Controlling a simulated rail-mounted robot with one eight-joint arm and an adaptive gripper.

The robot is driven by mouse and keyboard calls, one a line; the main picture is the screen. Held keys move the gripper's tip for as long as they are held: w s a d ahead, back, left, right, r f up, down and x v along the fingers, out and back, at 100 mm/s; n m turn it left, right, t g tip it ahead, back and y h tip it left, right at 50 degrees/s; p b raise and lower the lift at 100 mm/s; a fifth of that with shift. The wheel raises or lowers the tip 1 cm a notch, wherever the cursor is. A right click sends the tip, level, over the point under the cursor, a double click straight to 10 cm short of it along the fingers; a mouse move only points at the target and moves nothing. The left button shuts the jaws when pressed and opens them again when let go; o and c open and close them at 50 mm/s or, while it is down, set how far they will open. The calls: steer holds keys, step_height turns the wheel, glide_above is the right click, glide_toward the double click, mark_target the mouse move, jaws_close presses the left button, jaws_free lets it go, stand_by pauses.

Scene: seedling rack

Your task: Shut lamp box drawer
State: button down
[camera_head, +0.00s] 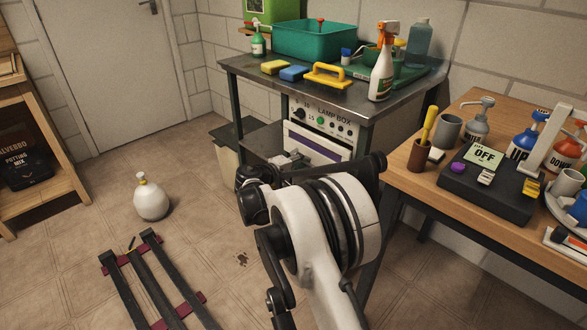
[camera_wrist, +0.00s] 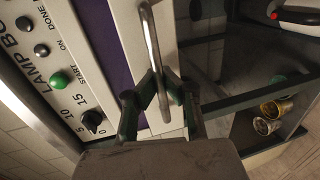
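The lamp box (camera_head: 322,118) is a white-fronted unit under the metal bench, with a knob, buttons and lights. Its drawer (camera_wrist: 123,30) has a white front and a metal bar handle (camera_wrist: 150,45) in the wrist view. A purple strip (camera_head: 312,148) shows between the control panel and the drawer front; how far the drawer stands out is hard to tell. My gripper (camera_wrist: 162,88) is at the handle, its fingers drawn in on both sides of the bar and seeming to close on it. In the head view my arm hides most of the drawer front and the handle.
The metal bench (camera_head: 270,83) above carries a green tub (camera_head: 315,42), sponges and a spray bottle (camera_head: 382,65). A wooden table (camera_head: 400,175) with bottles stands close to the right. A white gas bottle (camera_head: 151,203) stands on the floor at left, near dark rails (camera_head: 150,270).

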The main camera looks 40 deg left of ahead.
steer(key=shift+x, duration=0.9)
steer(key=c, duration=2.5)
jaws_free()
steer(key=shift+r, duration=0.25)
steer(key=o, duration=0.7)
steer(key=v, duration=1.2)
steer(key=shift+f, duration=0.1)
